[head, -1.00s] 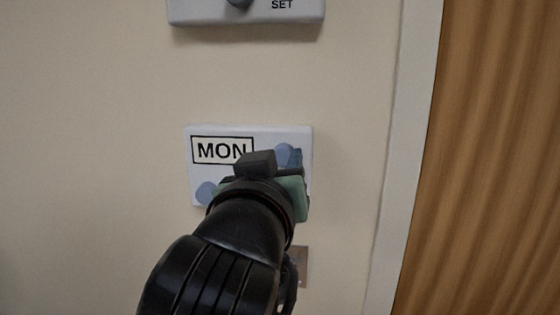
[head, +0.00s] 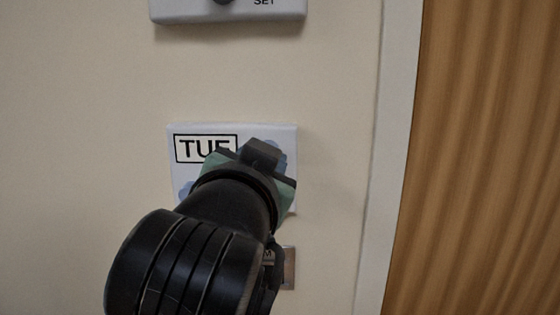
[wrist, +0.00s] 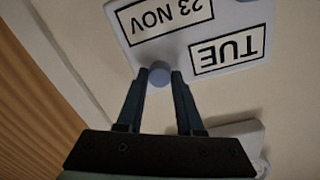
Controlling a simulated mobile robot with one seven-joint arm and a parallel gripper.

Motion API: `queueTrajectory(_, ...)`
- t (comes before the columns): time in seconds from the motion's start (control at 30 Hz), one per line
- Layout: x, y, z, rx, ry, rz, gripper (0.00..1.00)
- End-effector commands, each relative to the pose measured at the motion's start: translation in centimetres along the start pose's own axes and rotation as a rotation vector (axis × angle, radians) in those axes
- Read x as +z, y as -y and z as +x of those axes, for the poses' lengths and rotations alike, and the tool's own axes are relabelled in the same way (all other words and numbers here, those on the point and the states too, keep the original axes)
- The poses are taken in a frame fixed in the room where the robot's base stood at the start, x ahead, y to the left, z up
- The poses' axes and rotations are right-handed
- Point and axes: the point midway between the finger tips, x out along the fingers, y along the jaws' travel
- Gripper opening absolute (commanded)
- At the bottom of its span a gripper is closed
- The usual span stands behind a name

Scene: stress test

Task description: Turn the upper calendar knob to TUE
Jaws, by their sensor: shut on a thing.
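The white calendar panel (head: 180,128) is on the wall, and its upper window (head: 206,148) reads TUE, partly covered by my arm in the head view. The wrist view shows the panel (wrist: 180,45) upside down, with TUE in full in one window (wrist: 228,50) and 23 NOV in the other (wrist: 172,15). The round blue-grey upper knob (wrist: 160,70) sits beside the TUE window. My gripper (wrist: 160,78) is shut on this knob, a finger on each side. In the head view my gripper (head: 260,158) hides most of the panel's right half.
A second pale panel (head: 230,14) marked SET is on the wall above, with a dark knob. A small metal plate (head: 289,268) is below the calendar. A white frame strip (head: 385,150) and brown wood surface (head: 480,160) stand to the right.

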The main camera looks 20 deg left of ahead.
Motion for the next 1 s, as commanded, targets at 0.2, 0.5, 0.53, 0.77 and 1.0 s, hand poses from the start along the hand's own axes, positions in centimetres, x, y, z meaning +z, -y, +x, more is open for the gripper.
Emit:
queueTrajectory(0.2, 0.02, 0.00, 0.03, 0.000, 0.004, 0.067, 0.00)
queueTrajectory(0.5, -0.02, 0.01, 0.02, -0.001, 0.004, 0.086, 0.00)
queueTrajectory(0.53, -0.01, 0.01, 0.02, -0.001, 0.004, 0.086, 0.00)
queueTrajectory(0.77, -0.02, 0.01, 0.02, -0.001, 0.004, 0.085, 0.45)
queueTrajectory(1.0, -0.02, 0.01, 0.01, -0.001, 0.004, 0.085, 0.66)
